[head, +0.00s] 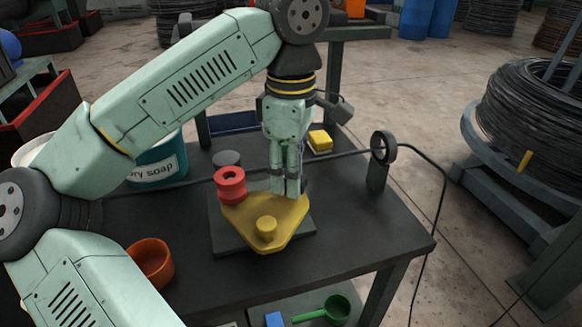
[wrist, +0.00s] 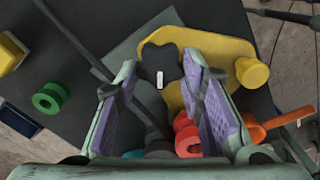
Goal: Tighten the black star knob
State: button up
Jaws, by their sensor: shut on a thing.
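The black star knob (wrist: 160,58) shows in the wrist view as a dark lobed knob with a small white mark on top. It sits at one corner of the yellow plate (wrist: 215,48), which also shows in the head view (head: 290,215). My gripper (wrist: 163,72) has its purple-padded fingers on either side of the knob, shut on it. In the head view my gripper (head: 287,186) points straight down at the plate's back right corner, and its fingers hide the knob. A red knob (head: 229,185) and a yellow knob (head: 267,228) stand at the other corners.
A cable runs behind my gripper through a ring stand (head: 384,147) at right. A yellow block (head: 320,141) lies behind. A teal bucket (head: 158,165) and an orange bowl (head: 150,262) stand left. A green ring (wrist: 50,98) shows in the wrist view. The table's front right is clear.

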jog(key=m, duration=0.5)
jog(key=shift+w+d+m+p, duration=0.1)
jog(key=shift+m+p, duration=0.2)
jog(key=shift+p, duration=0.1)
jog(key=m, duration=0.5)
jog(key=shift+d+p, duration=0.1)
jog(key=shift+p, duration=0.25)
jog(key=shift+m, duration=0.3)
jog(key=o, duration=1.1)
jog(key=shift+o, duration=0.2)
notch_tip(320, 180, up, 12)
